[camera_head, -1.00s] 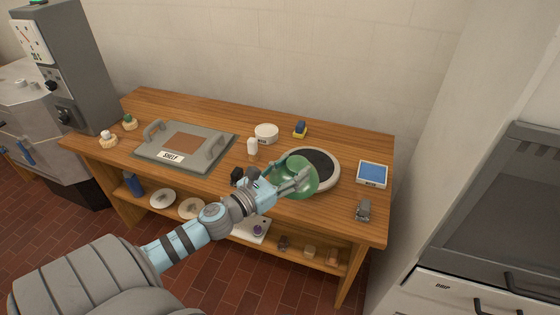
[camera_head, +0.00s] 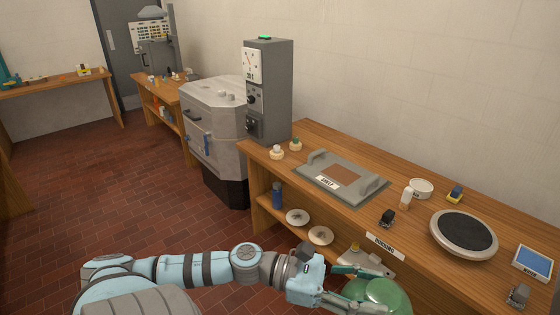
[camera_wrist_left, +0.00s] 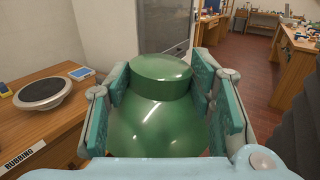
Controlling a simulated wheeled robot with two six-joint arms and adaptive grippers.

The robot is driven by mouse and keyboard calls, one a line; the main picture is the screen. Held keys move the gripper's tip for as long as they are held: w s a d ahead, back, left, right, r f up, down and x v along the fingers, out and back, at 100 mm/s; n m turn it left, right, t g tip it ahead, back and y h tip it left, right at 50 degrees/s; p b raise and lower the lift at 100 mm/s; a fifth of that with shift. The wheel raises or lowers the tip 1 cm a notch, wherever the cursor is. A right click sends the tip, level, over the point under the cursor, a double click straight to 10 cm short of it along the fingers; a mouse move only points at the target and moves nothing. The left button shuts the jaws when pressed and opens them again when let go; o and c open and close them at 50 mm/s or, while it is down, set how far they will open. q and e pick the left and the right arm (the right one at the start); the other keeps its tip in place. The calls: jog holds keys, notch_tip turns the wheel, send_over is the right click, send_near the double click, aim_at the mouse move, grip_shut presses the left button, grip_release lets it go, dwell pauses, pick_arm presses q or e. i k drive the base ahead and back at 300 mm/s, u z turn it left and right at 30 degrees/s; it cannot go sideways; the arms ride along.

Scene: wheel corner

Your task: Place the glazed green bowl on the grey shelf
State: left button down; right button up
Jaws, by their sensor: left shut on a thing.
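The glazed green bowl (camera_head: 380,296) is at the bottom edge of the head view, partly cut off. My left gripper (camera_head: 358,286) is shut on it, with fingers on both sides. In the left wrist view the bowl (camera_wrist_left: 158,122) fills the middle between the teal finger pads, its foot ring at the top of the picture. The bowl is held in front of the bench, clear of the bench top. The grey shelf (camera_head: 348,193) lies on the bench top, a flat slab with a brown centre and two raised handles; nothing stands on it. My right gripper is not in view.
A round dark-topped wheel (camera_head: 463,234), white tub (camera_head: 421,188), white bottle (camera_head: 406,198), small black object (camera_head: 387,218) and blue-screened device (camera_head: 535,262) stand on the bench right of the shelf. A tall grey control cabinet (camera_head: 268,95) rises behind left. Plates (camera_head: 297,217) sit on the lower level.

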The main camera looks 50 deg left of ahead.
aim_at(341, 174)
jog(key=u, duration=0.1)
jog(key=k, duration=0.5)
jog(key=u, duration=1.25)
jog(key=i, duration=1.55)
jog(key=z, duration=1.35)
jog(key=i, duration=0.65)
jog(key=u, duration=0.05)
